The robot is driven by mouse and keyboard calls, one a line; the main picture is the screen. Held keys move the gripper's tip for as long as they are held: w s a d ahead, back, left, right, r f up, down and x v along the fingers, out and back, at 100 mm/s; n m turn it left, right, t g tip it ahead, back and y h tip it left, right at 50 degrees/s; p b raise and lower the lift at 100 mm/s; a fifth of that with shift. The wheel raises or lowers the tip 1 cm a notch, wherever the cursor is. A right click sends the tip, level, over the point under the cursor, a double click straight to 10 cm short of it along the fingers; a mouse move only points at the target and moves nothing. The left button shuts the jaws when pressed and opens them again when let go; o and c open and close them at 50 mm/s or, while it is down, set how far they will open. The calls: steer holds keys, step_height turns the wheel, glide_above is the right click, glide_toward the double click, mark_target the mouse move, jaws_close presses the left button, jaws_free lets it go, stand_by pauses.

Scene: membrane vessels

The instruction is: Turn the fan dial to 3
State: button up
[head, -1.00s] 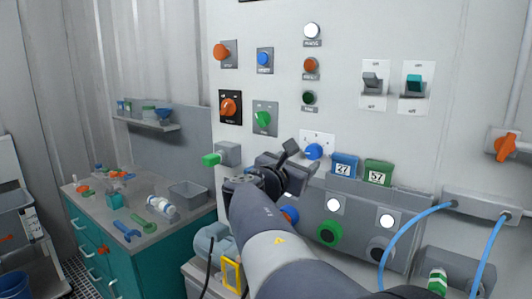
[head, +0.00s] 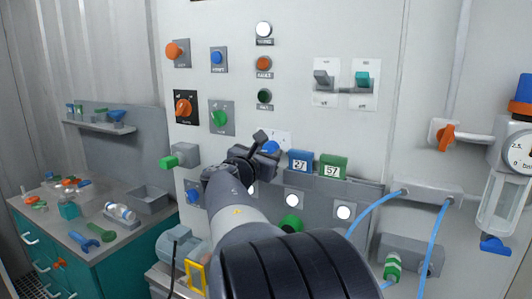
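A blue dial (head: 270,147) on a white plate with small marks is on the wall panel, right of centre-left; the marks are too small to read, and I cannot make out a fan label. My gripper (head: 264,148) is just in front and to the left of this dial, hiding part of it and its plate. Its two fingers are apart, with nothing seen between them. I cannot tell whether they touch the dial. An orange knob on a black plate (head: 184,105) and a green knob (head: 219,118) on a grey plate are up and left.
A blue counter box reading 27 (head: 300,162) and a green one reading 57 (head: 333,167) are close right of the dial. A grey box with a green knob (head: 168,162) juts out left. Blue hoses (head: 366,222) curve at lower right.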

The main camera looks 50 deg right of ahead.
steer(key=c, duration=0.5)
steer(key=shift+f+b, duration=0.1)
steer(key=shift+b, duration=0.3)
steer(key=m+b, duration=0.3)
steer(key=b, duration=0.2)
steer(key=shift+f+m, duration=0.3)
steer(key=shift+m, duration=0.1)
steer(key=m+b, duration=0.5)
steer(key=b, duration=0.1)
steer(key=shift+s+m+h, duration=0.1)
steer(key=shift+m+h, duration=0.2)
steer(key=shift+m, duration=0.1)
steer(key=m+b, duration=0.5)
steer(key=shift+f+m+g+b, duration=0.1)
steer(key=shift+m+g+b, duration=0.2)
steer(key=shift+m+g, duration=0.1)
steer(key=m+b, duration=0.1)
steer(key=m, duration=0.1)
steer(key=m+b, duration=0.2)
steer(key=m, duration=0.1)
steer(key=shift+g+h, duration=0.3)
steer(key=shift+m, duration=0.3)
